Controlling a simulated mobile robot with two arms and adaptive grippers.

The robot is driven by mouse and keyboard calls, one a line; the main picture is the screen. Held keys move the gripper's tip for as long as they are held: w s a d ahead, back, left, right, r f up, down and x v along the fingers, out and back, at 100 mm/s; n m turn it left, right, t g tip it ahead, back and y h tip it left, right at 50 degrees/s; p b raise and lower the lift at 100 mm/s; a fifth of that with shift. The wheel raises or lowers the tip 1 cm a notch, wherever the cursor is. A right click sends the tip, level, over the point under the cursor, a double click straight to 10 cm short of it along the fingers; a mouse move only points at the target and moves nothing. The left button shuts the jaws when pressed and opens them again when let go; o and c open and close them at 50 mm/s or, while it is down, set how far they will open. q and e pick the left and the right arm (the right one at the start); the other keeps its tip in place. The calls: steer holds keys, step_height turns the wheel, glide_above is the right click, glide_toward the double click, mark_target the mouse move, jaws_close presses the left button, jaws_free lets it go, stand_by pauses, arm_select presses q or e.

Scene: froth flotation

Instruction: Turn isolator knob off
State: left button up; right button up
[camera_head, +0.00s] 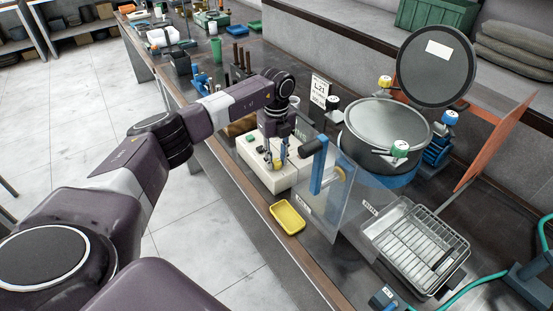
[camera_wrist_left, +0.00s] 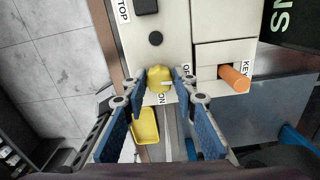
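The yellow knob (camera_wrist_left: 158,78) sits on the front of a pale control box (camera_wrist_left: 166,38), with ON labels close by in the left wrist view. My right gripper is not in view.
An orange lever (camera_wrist_left: 234,78) sticks out right of the knob. A yellow tray (camera_head: 287,218) lies at the bench edge. A clear panel (camera_head: 325,205) with a blue handle stands right of the box, before a large pot (camera_head: 387,128). A wire rack (camera_head: 425,250) lies further right.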

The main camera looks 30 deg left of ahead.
mark_target(277, 161)
arm_select(q)
steer(key=o, duration=0.3)
step_height(277, 161, up, 12)
stand_by(0.6)
steer(key=shift+f, duration=0.1)
stand_by(0.3)
